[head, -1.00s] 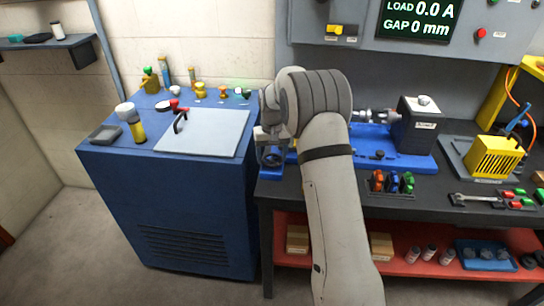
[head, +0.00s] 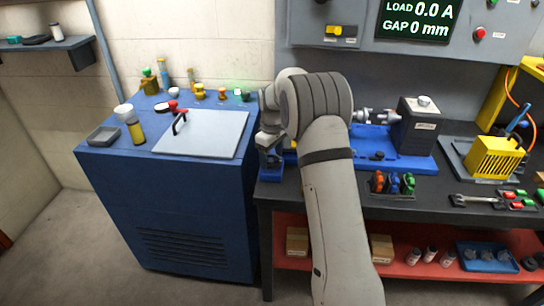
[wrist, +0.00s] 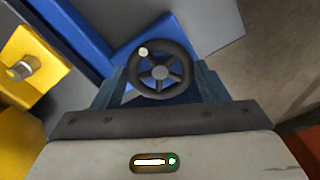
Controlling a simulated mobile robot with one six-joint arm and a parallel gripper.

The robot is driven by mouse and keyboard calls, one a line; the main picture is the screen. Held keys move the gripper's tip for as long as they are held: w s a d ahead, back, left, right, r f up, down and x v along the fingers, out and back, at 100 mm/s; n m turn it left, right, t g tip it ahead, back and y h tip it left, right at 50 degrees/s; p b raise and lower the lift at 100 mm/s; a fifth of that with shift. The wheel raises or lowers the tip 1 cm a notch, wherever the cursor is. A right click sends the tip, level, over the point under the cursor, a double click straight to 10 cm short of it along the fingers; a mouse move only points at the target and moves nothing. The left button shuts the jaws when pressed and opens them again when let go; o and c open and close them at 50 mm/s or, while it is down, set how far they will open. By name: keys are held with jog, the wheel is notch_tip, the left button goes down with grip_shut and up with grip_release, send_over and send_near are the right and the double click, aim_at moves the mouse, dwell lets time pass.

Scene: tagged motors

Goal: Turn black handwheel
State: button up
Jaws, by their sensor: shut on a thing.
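The black handwheel (wrist: 174,86) fills the middle of the wrist view, with dark spokes, a grey hub and a small pale knob at its upper left. My gripper (wrist: 160,78) has its two blue-grey fingers on the left and right of the wheel, shut on its rim. Where the fingers touch the rim is partly hidden. In the head view my gripper (head: 270,153) is at the left end of the bench, largely covered by my wrist, and the handwheel is hidden there.
A blue machine base (head: 417,162) with a grey motor block (head: 415,130) stands on the dark bench. A blue cabinet (head: 180,205) stands at left. Colored clamps (head: 393,183) and a wrench (head: 472,200) lie near the front edge. The display (head: 419,18) reads load 0.0 A, gap 0 mm.

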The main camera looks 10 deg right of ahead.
aim_at(272, 160)
jog(key=shift+n, duration=0.3)
jog(key=o, duration=1)
jog(key=shift+c, duration=0.2)
jog(key=shift+r, duration=0.1)
notch_tip(272, 160, up, 8)
jog(key=shift+f+b, duration=0.15)
jog(key=shift+b, duration=0.2)
